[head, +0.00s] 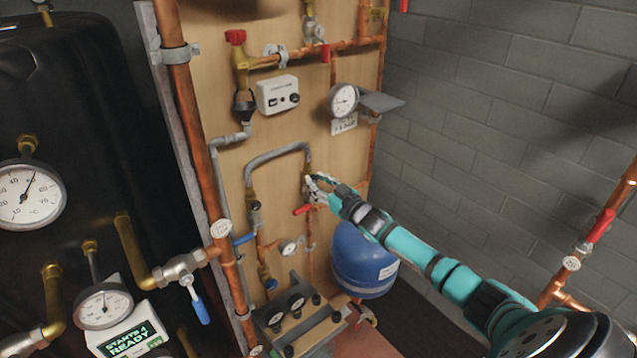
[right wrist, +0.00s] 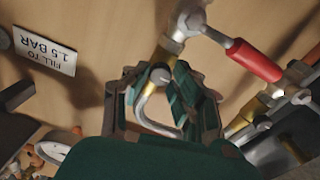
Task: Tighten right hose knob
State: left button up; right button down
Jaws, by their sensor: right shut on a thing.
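A grey braided hose (head: 275,154) arches across the wooden board. Its right end runs down to a brass fitting (head: 308,169), the right hose knob, just above my right gripper (head: 317,184). In the right wrist view, the dark green fingers (right wrist: 164,98) close around the hose end from both sides. A round grey connector end (right wrist: 160,76) and the curved hose (right wrist: 148,112) show between them. The fingers partly hide the knob, so its exact seating cannot be told. My left gripper is not in view.
A red lever valve (head: 303,209) sits just below the gripper and shows close by in the wrist view (right wrist: 253,60). Copper pipes flank the board.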

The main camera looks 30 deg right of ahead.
jog(key=shift+f, duration=0.2)
jog(key=c, duration=1.1)
grip_release()
jog(key=shift+r, duration=0.15)
jog(key=shift+s, duration=0.5)
jog(key=s, duration=0.7)
jog(key=s+d, duration=0.1)
jog(key=s, duration=0.3)
